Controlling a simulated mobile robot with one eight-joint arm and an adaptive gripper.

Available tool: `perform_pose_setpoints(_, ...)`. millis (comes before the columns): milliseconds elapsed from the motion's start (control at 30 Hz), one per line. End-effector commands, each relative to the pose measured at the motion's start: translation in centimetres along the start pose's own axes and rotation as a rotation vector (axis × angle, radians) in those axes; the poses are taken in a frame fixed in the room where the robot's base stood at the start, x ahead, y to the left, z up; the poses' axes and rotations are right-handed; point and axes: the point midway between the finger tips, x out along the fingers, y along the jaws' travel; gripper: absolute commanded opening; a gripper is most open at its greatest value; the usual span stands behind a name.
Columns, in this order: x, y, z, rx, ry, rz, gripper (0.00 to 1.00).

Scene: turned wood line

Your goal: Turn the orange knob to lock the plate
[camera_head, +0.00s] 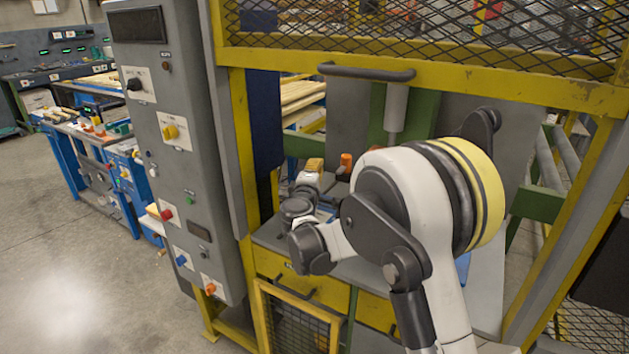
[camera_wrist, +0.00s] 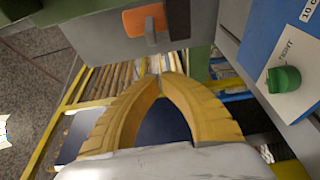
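A small orange knob (camera_head: 210,288) sits on a white label plate low on the grey control panel in the head view. Another upright orange part (camera_head: 346,160) stands inside the yellow-framed machine, just right of my gripper (camera_head: 314,166). In the wrist view, an orange block (camera_wrist: 145,20) with a grey bar lies on a grey surface beyond my gripper (camera_wrist: 160,78). I cannot tell which orange part is the task's knob. My gripper's yellow fingers curve together, their tips nearly meeting, with nothing seen held. It appears apart from the orange block. I cannot identify the plate.
The grey control panel (camera_head: 190,130) with several coloured knobs stands left of my arm. A dark handle bar (camera_head: 367,72) and mesh guard hang above. Yellow drawers (camera_head: 300,285) are below. In the wrist view, a green knob (camera_wrist: 284,79) sits on a white label at the right.

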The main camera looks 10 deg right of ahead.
Motion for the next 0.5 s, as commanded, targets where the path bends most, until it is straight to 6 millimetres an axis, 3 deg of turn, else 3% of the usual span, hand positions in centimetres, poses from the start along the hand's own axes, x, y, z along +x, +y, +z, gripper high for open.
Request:
perform_pose_setpoints(33,1.0,-0.2,0.1,0.000,-0.002,0.000,0.00)
perform_pose_setpoints(233,-0.3,-0.1,2.9,0.000,-0.001,0.000,0.00)
perform_pose_setpoints(500,-0.7,0.0,3.8,0.001,0.000,0.000,0.00)
